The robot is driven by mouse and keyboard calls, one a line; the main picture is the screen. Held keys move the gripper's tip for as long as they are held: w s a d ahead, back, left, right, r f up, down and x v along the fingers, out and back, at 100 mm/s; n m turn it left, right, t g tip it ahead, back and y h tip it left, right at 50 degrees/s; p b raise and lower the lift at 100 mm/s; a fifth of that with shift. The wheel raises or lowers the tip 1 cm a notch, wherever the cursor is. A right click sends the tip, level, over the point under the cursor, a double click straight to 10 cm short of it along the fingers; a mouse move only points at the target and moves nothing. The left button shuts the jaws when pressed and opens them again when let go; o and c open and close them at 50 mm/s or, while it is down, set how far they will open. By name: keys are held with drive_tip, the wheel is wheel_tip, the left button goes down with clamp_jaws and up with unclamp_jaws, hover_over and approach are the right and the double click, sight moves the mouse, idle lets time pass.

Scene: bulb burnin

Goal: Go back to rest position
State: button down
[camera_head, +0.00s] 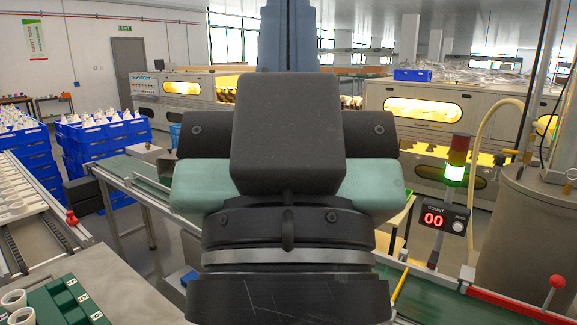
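My own arm fills the middle of the view, close to the camera. It shows as a dark grey block, pale teal side parts and black rings with a silver band. I see no fingertips, so whether my gripper is open or shut, or holds anything, does not show. The arm hides the centre of the workplace behind it.
At lower left are a green numbered tray (68,306) with white rings and a conveyor (45,235). Blue crates (105,150) with bulbs stand behind. At right are a counter reading 00 (444,218), a lit green lamp (455,173), a red-handled lever (512,300) and a metal tank (535,230).

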wheel_tip(320, 180, up, 15)
drive_tip(key=p, duration=1.2)
drive_tip(key=shift+p, duration=0.3)
